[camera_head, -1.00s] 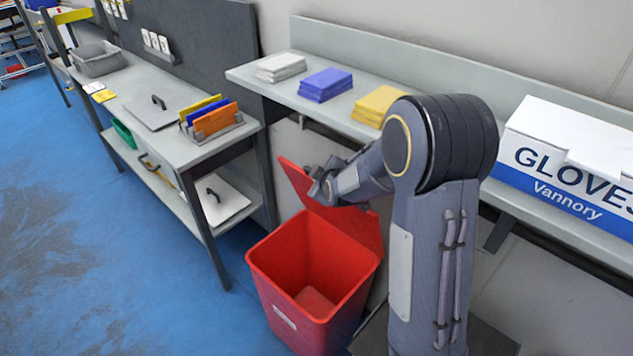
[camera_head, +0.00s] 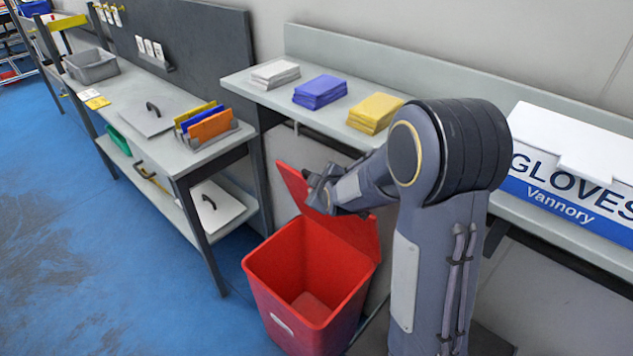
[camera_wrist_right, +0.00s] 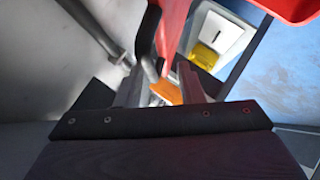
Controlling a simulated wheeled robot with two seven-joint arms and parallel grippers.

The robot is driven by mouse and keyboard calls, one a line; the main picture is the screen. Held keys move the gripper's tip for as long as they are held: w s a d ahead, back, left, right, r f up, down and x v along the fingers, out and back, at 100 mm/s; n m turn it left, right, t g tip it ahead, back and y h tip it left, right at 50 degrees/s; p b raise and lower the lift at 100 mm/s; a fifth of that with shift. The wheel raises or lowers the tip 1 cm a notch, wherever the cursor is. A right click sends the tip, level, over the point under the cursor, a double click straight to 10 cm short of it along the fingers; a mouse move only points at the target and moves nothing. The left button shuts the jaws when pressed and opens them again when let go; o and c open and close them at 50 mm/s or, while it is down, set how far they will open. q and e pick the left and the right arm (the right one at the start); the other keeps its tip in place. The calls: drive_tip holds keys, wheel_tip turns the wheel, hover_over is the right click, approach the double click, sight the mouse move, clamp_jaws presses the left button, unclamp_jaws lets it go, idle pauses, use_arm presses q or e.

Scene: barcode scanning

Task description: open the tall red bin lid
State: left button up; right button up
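The tall red bin (camera_head: 283,325) stands on the blue floor below the wall shelf, with its top open and its inside visible. Its red lid (camera_head: 357,232) is raised at the back, tilted up along the wall side. My right gripper (camera_head: 318,190) is at the lid's upper part, in front of it. In the right wrist view, the two fingers (camera_wrist_right: 163,82) are apart, with a gap between them. The red lid (camera_wrist_right: 176,28) runs close by the fingertips there; whether it touches them I cannot tell. My left gripper is not in view.
A shelf (camera_head: 240,84) with stacked packs and a glove box (camera_head: 566,165) runs behind my right arm. A two-level workbench (camera_head: 140,84) with folders and a grey tray (camera_head: 91,66) stands left of the bin. The blue floor (camera_head: 70,230) at left is clear.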

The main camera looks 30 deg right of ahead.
drive_tip(key=p+v, duration=0.1)
drive_tip(key=v, duration=0.4)
drive_tip(key=shift+s+r+p, duration=0.15)
drive_tip(key=shift+s+p, duration=0.05)
drive_tip(key=shift+p, duration=0.15)
